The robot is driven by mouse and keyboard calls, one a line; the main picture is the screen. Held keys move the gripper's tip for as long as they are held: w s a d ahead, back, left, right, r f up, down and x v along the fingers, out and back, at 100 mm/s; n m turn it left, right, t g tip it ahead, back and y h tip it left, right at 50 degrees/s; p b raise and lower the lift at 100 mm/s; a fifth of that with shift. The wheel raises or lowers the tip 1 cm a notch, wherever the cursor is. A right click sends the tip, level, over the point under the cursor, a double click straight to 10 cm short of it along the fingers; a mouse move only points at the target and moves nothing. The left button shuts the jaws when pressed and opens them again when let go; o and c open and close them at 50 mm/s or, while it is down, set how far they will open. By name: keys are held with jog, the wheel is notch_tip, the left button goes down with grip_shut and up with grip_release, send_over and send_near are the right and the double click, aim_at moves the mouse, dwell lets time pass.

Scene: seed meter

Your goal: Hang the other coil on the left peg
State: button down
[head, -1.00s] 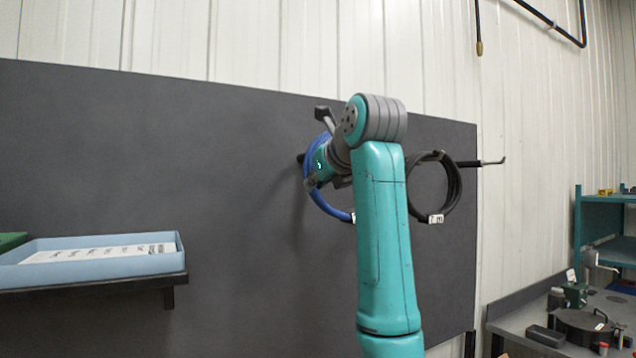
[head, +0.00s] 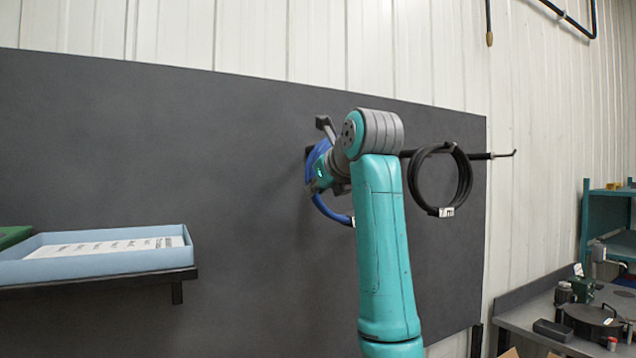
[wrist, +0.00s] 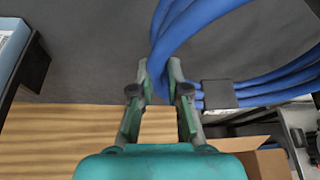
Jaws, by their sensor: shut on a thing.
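My gripper (wrist: 159,78) is shut on a strand of the blue coil (wrist: 190,25), which rises between its fingers in the wrist view. In the head view the blue coil (head: 316,200) is upright in front of the dark wall panel, partly behind my arm. A dark piece (head: 309,153), perhaps part of the left peg, shows at the coil's left edge. The rest of that peg is hidden, and I cannot tell whether the coil is around it.
A shelf (head: 120,284) with a light blue tray (head: 100,262) sticks out at the left. A workbench (head: 530,320) with several tools stands at the lower right. An open cardboard box (wrist: 262,160) shows low in the wrist view. The panel between shelf and blue coil is bare.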

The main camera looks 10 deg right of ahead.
dwell(0.4)
jog(key=c, duration=1.1)
grip_release()
jog(key=shift+s, duration=0.15)
jog(key=shift+s+d, duration=0.5)
jog(key=shift+s, duration=1.05)
jog(key=shift+s+d, duration=0.55)
jog(key=shift+s, duration=1)
jog(key=shift+s+d, duration=0.5)
jog(key=shift+s, duration=1.05)
